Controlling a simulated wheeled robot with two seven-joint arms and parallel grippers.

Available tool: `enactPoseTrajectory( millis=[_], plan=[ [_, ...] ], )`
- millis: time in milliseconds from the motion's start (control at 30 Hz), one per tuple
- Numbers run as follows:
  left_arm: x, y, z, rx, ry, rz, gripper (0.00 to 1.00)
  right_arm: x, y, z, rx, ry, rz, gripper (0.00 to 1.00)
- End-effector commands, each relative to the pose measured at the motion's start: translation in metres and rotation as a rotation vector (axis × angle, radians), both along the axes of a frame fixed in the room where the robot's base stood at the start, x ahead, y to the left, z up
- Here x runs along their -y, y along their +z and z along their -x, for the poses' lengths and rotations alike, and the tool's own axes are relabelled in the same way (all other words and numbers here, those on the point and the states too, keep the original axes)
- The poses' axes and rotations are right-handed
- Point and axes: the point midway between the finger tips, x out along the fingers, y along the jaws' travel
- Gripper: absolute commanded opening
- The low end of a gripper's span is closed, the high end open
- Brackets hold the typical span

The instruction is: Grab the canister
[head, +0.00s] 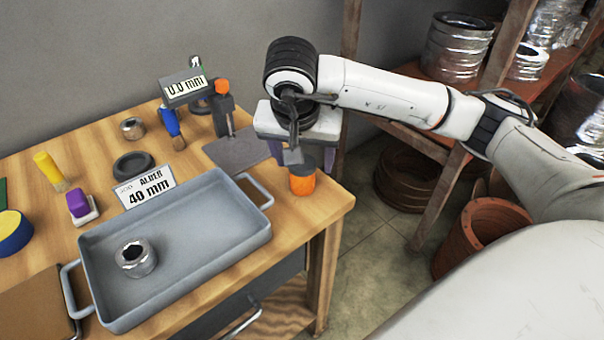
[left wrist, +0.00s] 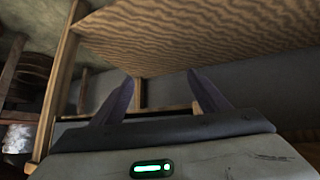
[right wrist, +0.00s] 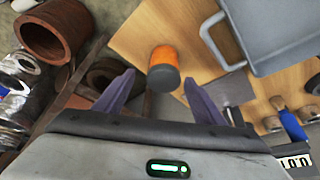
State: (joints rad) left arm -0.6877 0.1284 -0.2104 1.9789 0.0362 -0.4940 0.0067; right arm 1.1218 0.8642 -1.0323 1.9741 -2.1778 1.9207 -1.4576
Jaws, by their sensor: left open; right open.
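An orange canister with a dark grey lid (head: 302,180) stands upright near the right end of the wooden table. It also shows in the right wrist view (right wrist: 164,60), ahead of and between the fingertips. My right gripper (right wrist: 159,83) is open and empty.
A grey tray (head: 205,262) holding a silver ring-like part (head: 136,258) lies left of the canister. The table's right edge is close to the canister. Shelves (head: 425,105) stand at the right.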

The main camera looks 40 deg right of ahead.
Motion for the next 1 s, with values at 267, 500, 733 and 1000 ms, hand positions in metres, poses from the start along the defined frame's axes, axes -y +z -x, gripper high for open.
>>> enactPoseTrajectory(
  millis=[267,500,733,1000],
  plan=[
    [0.000,0.003,-0.001,0.004,0.001,0.003,0.69,0.006,-0.037,-0.013,-0.003,-0.002,-0.001,0.64],
    [0.000,0.002,0.000,0.002,0.002,0.002,0.69,0.007,-0.043,-0.015,-0.001,0.000,-0.002,0.64],
    [0.000,0.002,0.000,0.002,0.002,0.002,0.69,0.007,-0.042,-0.015,-0.001,0.000,-0.002,0.37],
    [0.000,0.002,0.000,0.002,0.002,0.001,0.69,0.007,-0.042,-0.015,0.000,0.001,-0.003,0.20]
  ],
)
